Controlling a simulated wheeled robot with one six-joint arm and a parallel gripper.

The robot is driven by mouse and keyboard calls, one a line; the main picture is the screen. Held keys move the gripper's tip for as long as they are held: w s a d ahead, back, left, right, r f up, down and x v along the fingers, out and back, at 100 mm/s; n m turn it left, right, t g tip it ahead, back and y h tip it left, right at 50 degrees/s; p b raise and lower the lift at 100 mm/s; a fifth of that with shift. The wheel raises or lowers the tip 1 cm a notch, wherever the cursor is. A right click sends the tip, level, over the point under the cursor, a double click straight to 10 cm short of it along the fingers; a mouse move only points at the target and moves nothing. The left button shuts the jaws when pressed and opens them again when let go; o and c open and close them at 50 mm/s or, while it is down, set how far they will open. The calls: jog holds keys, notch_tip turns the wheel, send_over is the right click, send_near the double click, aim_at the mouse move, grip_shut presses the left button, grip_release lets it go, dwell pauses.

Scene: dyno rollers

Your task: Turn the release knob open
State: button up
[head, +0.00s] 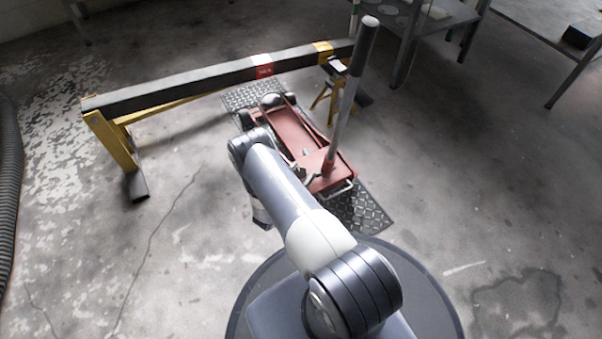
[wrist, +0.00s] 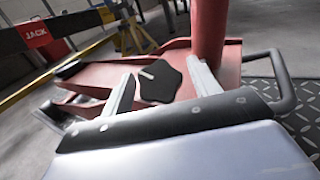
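The release knob (wrist: 158,83) is a dark, lobed knob with a pale pointer mark, on the red floor jack (wrist: 95,73) in the wrist view. My gripper (wrist: 160,70) is open, with one pale finger on each side of the knob. I see gaps between the fingers and the knob, so it is not gripped. In the head view the red jack (head: 295,132) lies beyond my arm, which hides part of it. I cannot make out the knob clearly there.
The jack's long handle (head: 350,95) rises from a red socket (wrist: 209,32) close to my right finger. A black beam (head: 200,84) on yellow stands crosses behind the jack. Treaded plates (head: 362,207) lie on the floor. Open floor lies to the left and right.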

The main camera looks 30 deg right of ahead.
jog(key=c, duration=0.8)
jog(key=shift+n+t+y, duration=1.2)
jog(key=shift+n+t, duration=0.4)
jog(key=shift+n, duration=0.6)
jog(key=o, duration=0.9)
jog(key=shift+o, duration=0.2)
